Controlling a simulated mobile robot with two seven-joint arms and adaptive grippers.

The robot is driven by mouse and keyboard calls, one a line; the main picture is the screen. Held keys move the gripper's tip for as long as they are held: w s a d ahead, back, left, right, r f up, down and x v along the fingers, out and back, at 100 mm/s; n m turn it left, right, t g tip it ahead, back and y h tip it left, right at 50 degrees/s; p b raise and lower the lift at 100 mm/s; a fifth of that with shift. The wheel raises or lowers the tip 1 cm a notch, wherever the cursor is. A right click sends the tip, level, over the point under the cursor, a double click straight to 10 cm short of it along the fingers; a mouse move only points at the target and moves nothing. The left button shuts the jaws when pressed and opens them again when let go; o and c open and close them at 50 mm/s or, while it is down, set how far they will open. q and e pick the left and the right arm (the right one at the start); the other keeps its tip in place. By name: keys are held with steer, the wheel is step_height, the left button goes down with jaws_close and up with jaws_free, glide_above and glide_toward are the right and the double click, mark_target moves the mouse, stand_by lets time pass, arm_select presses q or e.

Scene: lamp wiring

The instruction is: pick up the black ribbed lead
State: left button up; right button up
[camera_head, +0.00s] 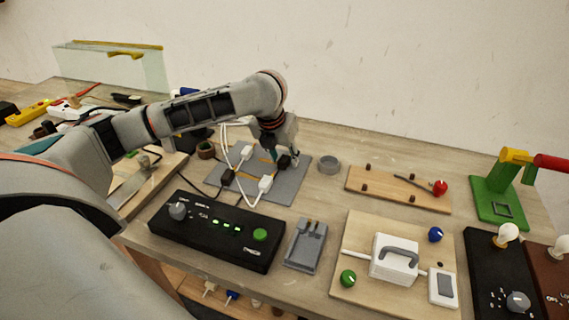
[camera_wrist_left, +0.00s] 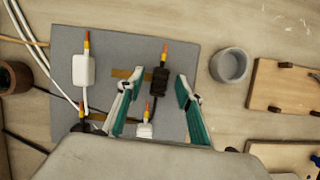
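A black ribbed lead (camera_wrist_left: 159,82) with an orange-and-metal tip lies on the grey mat (camera_wrist_left: 205,45) in the left wrist view. In the head view its black body (camera_head: 284,161) shows just under my left gripper (camera_head: 282,150). My left gripper (camera_wrist_left: 156,92) is open, with one teal-padded finger on each side of the lead and a gap to both. My right gripper is out of view.
Two white leads (camera_head: 246,152) (camera_head: 265,183) lie on the same mat, with white cables behind. A grey round cup (camera_head: 329,165) stands right of the mat.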

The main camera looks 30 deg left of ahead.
arm_select(q)
jaws_close()
steer(key=shift+r, duration=0.15)
